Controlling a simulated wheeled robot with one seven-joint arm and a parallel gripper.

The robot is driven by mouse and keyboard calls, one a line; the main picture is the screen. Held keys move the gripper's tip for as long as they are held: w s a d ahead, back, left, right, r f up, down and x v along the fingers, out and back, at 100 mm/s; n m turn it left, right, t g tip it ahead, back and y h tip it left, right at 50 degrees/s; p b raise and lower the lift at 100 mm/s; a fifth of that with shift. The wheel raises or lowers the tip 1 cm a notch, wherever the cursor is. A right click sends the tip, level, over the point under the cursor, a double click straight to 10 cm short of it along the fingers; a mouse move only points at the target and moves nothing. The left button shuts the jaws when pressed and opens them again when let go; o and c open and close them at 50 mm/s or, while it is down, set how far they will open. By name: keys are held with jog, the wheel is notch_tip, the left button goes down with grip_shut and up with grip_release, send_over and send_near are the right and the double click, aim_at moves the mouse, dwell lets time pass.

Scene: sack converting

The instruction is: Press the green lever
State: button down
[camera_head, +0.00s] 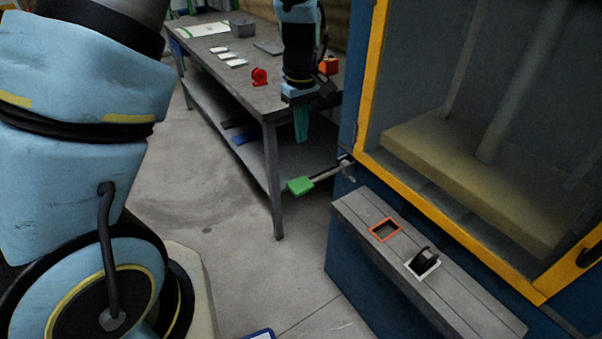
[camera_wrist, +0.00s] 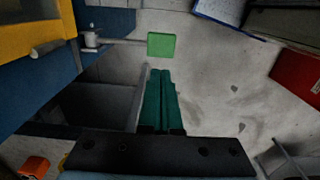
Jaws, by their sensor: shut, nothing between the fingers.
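The green lever (camera_head: 301,185) is a flat green pad on a metal rod that sticks out from a pivot on the side of the blue and yellow machine. In the wrist view the green lever (camera_wrist: 161,45) shows at the top centre. My gripper (camera_head: 301,136) points down with its teal fingers together and empty, above the lever and apart from it in the head view. In the wrist view my gripper (camera_wrist: 160,74) has its fingertips just below the pad in the picture. I cannot tell the exact height gap.
A grey workbench (camera_head: 262,104) with a lower shelf stands behind the lever. A red tape dispenser (camera_head: 259,76) and an orange box (camera_head: 329,66) are on it. The machine's grey ledge (camera_head: 365,207) with a black rocker switch (camera_head: 424,259) is at right. Floor left of the lever is clear.

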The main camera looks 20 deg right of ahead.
aim_at(301, 183)
notch_tip(301, 183, down, 14)
jog(key=p, duration=0.3)
jog(key=shift+p, duration=0.4)
dwell(0.4)
